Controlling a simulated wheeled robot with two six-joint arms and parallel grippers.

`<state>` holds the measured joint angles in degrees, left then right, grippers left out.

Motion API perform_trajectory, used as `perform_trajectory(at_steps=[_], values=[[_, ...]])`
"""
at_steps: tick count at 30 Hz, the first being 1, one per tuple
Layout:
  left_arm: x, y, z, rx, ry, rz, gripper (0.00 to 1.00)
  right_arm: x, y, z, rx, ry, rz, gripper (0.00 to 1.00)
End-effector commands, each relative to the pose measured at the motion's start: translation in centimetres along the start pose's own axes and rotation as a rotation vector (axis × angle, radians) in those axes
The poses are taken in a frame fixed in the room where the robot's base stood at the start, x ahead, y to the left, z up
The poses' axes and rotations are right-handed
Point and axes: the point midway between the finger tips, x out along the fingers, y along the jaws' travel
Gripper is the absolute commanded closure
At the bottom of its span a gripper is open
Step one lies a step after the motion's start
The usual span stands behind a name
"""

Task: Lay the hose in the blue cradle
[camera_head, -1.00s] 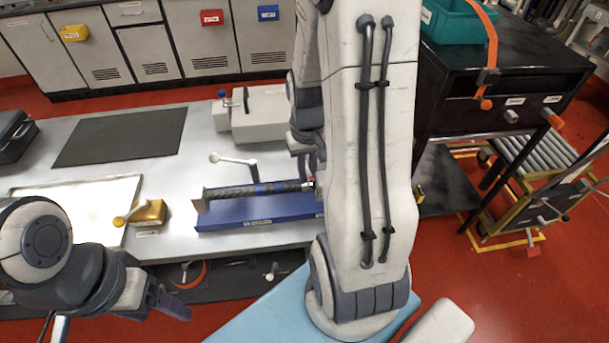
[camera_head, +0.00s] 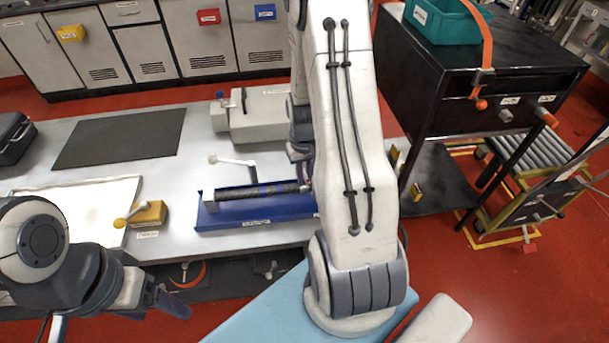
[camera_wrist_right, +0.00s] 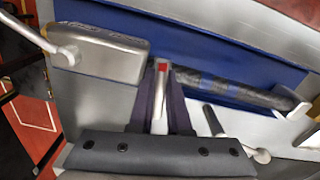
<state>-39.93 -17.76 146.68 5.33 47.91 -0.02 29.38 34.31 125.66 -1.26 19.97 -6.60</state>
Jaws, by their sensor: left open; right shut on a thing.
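The dark braided hose (camera_head: 250,192) runs lengthwise within the outline of the blue cradle (camera_head: 262,215) in the head view. Its silver far end shows at the right of the right wrist view (camera_wrist_right: 287,103). I cannot tell whether the hose rests on the cradle floor or hangs just above it. My right gripper (camera_wrist_right: 162,72) is shut on the hose's near end, where a pale piece with a red mark sits between the fingers. My right arm hides this end in the head view. My left gripper (camera_head: 172,302) is open and empty, in front of the bench, apart from the cradle.
A lever (camera_head: 235,161) stands just behind the cradle. A yellow block (camera_head: 150,213) and a pale tray (camera_head: 75,205) lie to the left. A grey machine block (camera_head: 262,118) is behind. A grey unit with a lever (camera_wrist_right: 105,52) is close beside my right fingers.

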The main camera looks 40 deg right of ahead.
Motion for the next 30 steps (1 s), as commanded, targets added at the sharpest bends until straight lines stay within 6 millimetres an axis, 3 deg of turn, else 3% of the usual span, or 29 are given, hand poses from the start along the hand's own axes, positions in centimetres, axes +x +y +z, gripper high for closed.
perform_trajectory(at_steps=[6,7,9,22,30], values=[[0.3,0.0,0.0,0.0,0.0,0.0,0.28,0.3,0.0,-0.1,0.0,0.002,0.0,1.0],[0.2,0.0,0.0,0.0,0.0,0.0,0.28,0.3,0.0,0.0,0.0,0.0,0.0,0.77],[0.2,0.0,0.0,0.0,0.0,0.0,0.28,0.3,0.0,0.0,0.0,0.0,0.0,0.54],[0.1,0.0,0.0,0.0,0.0,0.0,0.28,-0.7,0.0,-0.1,0.0,0.003,0.0,0.54],[0.6,0.0,0.0,0.0,0.0,0.0,0.28,-6.0,0.0,-0.2,0.0,0.009,0.001,0.54]])
